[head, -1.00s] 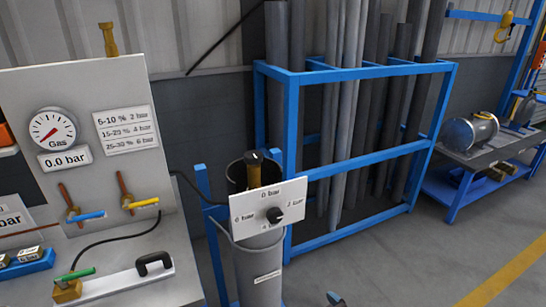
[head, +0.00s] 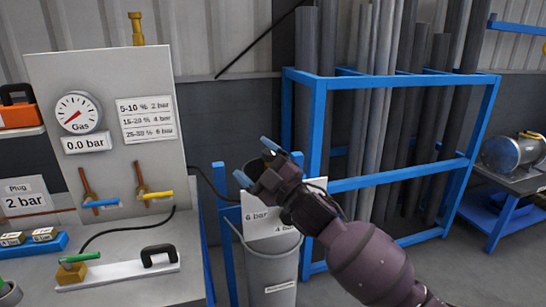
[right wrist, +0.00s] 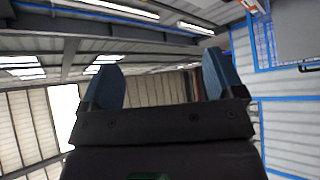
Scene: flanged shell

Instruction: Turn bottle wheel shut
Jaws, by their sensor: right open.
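The grey gas bottle (head: 270,275) stands upright beside the bench. A white plate (head: 262,222) marked in bar is at its top, partly covered by my right gripper. The bottle's wheel is hidden behind that gripper. My right gripper (head: 254,161) is open, with its blue fingertips pointing up and left in front of the bottle's top. I cannot tell whether it touches anything. In the right wrist view its two fingers (right wrist: 160,82) stand wide apart with nothing between them. I do not make out my left gripper.
A grey panel (head: 105,150) with a gas gauge (head: 77,112) reading 0.0 bar, two coloured levers and a black hose stands on the left bench. A blue rack (head: 400,175) of grey pipes is behind the bottle. A metal tank (head: 510,152) lies on a bench at far right.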

